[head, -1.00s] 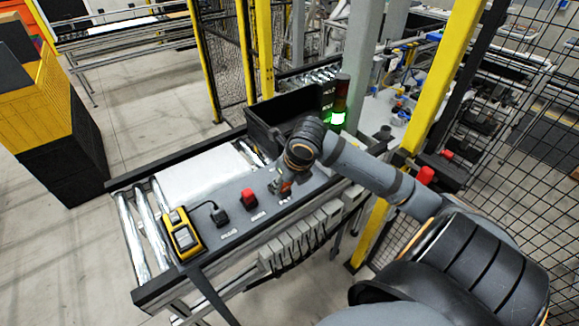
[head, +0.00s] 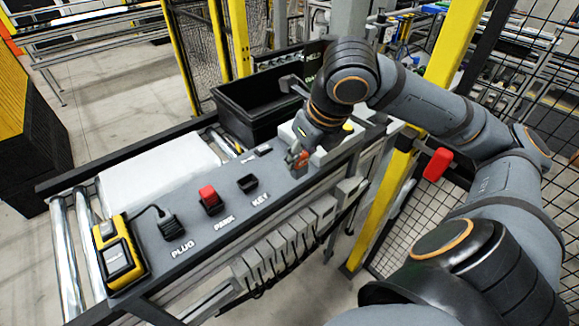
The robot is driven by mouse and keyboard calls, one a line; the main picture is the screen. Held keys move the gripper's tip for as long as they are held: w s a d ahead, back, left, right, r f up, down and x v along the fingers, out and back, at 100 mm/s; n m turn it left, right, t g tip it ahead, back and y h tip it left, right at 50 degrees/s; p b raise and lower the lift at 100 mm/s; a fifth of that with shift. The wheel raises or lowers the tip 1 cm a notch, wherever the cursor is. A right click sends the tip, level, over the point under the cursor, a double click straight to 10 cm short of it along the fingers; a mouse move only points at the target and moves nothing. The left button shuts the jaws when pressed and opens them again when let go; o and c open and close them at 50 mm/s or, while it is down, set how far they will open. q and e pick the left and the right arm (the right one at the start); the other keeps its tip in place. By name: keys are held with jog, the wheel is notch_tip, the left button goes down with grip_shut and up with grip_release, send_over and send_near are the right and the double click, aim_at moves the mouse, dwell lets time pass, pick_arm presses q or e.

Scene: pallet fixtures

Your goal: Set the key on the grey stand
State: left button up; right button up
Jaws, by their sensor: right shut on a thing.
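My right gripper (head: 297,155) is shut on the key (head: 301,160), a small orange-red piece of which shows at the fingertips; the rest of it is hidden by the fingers. The gripper points down over the right end of the grey panel. A light grey block (head: 334,155), which looks like the grey stand, is just right of and behind the fingertips, partly hidden by my arm. I cannot tell whether the key touches anything. The dark holder marked KEY (head: 247,183) is empty. My left gripper is not in view.
A red block sits in the holder marked PARK (head: 210,200). A dark plug (head: 173,227) is cabled to a yellow device (head: 118,255) at the left. A black bin (head: 250,112) stands behind.

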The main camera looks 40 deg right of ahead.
jog(key=w+d+f+p, duration=0.1)
jog(key=w+d+f, duration=0.1)
jog(key=w+f, duration=0.1)
jog(key=w+d+f+p, duration=0.1)
jog(key=w+d+f, duration=0.2)
jog(key=w+d+f+p, duration=0.1)
jog(key=w+d+f, duration=0.2)
jog(key=w, duration=0.1)
jog(key=shift+f, duration=0.1)
jog(key=shift+w+d+f, duration=0.15)
jog(key=shift+f, duration=0.25)
notch_tip(320, 180, down, 2)
jog(key=shift+f+p, duration=0.2)
jog(key=shift+p, duration=0.6)
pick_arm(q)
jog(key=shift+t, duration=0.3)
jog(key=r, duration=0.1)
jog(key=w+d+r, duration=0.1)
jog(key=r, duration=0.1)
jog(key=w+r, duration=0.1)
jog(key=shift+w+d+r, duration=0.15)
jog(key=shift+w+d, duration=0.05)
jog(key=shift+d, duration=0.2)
pick_arm(e)
jog(key=shift+f, duration=0.2)
jog(key=shift+f, duration=0.1)
